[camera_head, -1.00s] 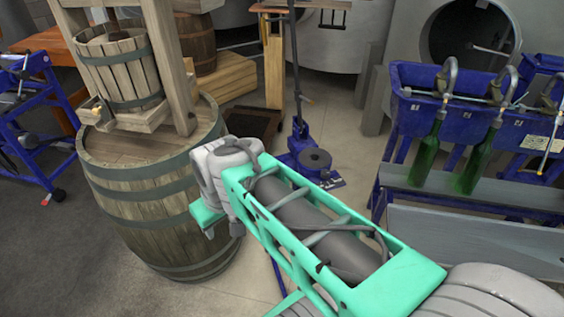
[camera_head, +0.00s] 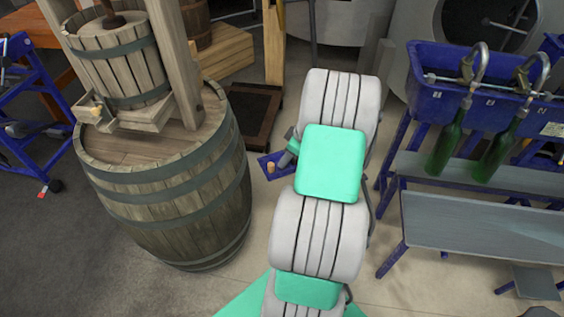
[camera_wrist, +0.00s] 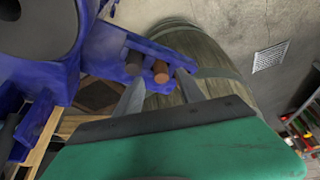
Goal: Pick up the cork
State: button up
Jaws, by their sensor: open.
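The cork (camera_wrist: 160,72) is a small tan-brown cylinder standing on a blue metal plate in the wrist view. It also shows as a tiny tan stub on the blue plate's corner in the head view (camera_head: 271,169). My gripper (camera_wrist: 158,78) is open. Its two grey fingers point toward the cork, one to each side of it in the picture. Whether they are level with it or touching it, I cannot tell. In the head view my arm hides most of the gripper and the plate. A darker upright peg (camera_wrist: 134,63) stands close left of the cork.
The blue plate (camera_wrist: 107,47) belongs to a floor corker with a round dark part (camera_wrist: 35,25) at upper left. A large wooden barrel (camera_head: 175,190) stands left of my arm. A blue bottle filler (camera_head: 440,95) with green bottles (camera_head: 446,145) stands right.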

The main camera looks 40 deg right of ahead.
jog(key=x, duration=0.2)
jog(key=shift+a+f, duration=0.1)
jog(key=shift+f, duration=0.2)
jog(key=shift+c, duration=0.6)
grip_shut()
